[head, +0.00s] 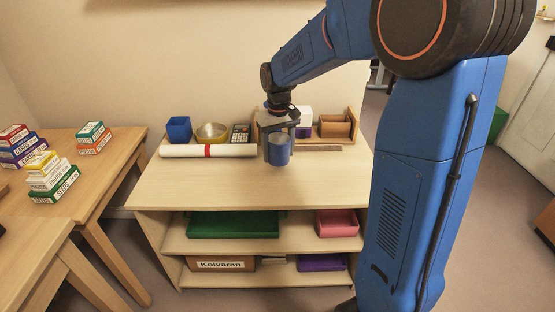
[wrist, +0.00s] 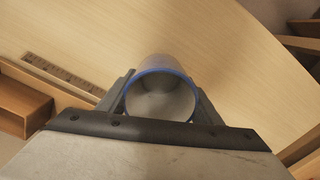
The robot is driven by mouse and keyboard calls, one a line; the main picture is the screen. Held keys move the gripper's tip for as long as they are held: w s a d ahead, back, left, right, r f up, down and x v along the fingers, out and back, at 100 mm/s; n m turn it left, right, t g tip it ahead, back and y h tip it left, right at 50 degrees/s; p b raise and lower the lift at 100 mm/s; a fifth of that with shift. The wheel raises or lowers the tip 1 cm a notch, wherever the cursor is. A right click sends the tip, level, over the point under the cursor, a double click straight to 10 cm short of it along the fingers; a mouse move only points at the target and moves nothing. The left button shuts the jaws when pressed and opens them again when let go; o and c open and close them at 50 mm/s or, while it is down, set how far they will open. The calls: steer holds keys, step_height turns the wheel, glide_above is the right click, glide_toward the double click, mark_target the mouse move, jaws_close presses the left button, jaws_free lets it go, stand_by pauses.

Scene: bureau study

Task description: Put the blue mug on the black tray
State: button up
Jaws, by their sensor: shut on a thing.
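My gripper (wrist: 161,100) is shut on the blue mug (head: 279,150), with one finger on each side of it. In the head view the mug hangs upright in the fingers over the wooden bureau top (head: 213,185); I cannot tell whether its base touches the top. In the wrist view I look down into the mug's pale inside, and its blue rim (wrist: 160,72) shows between the fingers. No black tray is clearly seen in either view.
Along the back of the bureau stand a blue box (head: 179,129), a yellowish bowl (head: 211,131), a calculator (head: 241,133), a white roll (head: 180,151) and a wooden organiser (head: 336,126). Shelves below hold a green tray (head: 233,224) and a pink box (head: 337,223). The front top is clear.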

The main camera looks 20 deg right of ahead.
steer(key=shift+f, duration=1.8)
steer(key=shift+f, duration=0.1)
steer(key=o, duration=1.3)
